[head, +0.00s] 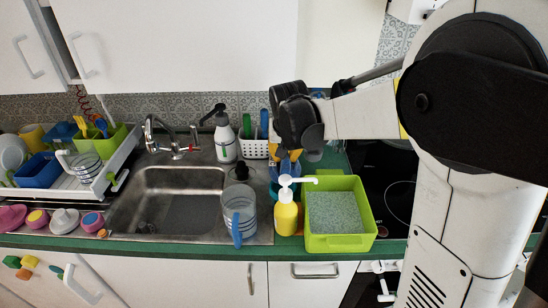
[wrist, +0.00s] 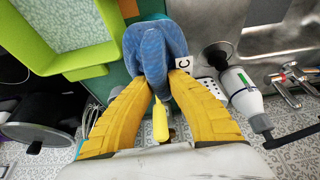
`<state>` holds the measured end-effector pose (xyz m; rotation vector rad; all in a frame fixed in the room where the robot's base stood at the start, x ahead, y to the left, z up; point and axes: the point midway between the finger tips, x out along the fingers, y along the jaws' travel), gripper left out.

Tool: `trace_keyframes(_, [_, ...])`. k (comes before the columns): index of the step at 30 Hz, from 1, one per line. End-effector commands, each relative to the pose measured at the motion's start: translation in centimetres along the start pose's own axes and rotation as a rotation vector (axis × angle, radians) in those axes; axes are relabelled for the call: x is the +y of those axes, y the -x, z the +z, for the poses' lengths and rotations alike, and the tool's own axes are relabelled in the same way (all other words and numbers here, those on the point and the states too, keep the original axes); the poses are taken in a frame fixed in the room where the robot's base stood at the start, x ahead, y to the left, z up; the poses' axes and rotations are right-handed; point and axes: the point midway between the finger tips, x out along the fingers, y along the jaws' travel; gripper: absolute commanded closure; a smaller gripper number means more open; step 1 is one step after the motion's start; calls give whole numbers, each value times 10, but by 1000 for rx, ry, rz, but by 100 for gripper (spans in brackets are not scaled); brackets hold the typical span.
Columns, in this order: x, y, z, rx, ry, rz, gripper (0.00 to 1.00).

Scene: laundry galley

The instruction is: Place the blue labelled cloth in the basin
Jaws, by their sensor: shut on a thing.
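The blue cloth (wrist: 152,50) is bunched between the yellow fingers of my gripper (wrist: 162,84) in the wrist view. A white label (wrist: 182,62) with a dark letter C shows on its right side. In the head view my gripper (head: 290,166) is above the counter, right of the sink, behind the yellow soap bottle; little of the cloth can be made out there. The metal basin (head: 182,182) is left of my gripper and appears empty. Part of the sink (wrist: 262,42) shows at the upper right of the wrist view.
A clear jug with a blue handle (head: 239,212) stands by the basin's right side. A yellow soap bottle (head: 286,214) and a green tub (head: 340,242) are right of it. A grey-white bottle (head: 224,140) and the tap (head: 150,130) stand behind. A dish rack (head: 75,188) is left.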

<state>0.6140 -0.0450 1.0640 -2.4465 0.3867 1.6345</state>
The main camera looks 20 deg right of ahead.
Motion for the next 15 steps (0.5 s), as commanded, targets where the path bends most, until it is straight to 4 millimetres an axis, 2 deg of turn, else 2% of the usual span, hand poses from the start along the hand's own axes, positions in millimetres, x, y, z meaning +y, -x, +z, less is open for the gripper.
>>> trace_keyframes(11, [5, 2, 1, 0, -1, 1, 100])
trace_keyframes(13, [17, 6, 6, -1, -4, 1, 100])
trace_keyframes(15, [38, 12, 15, -2, -6, 3, 100])
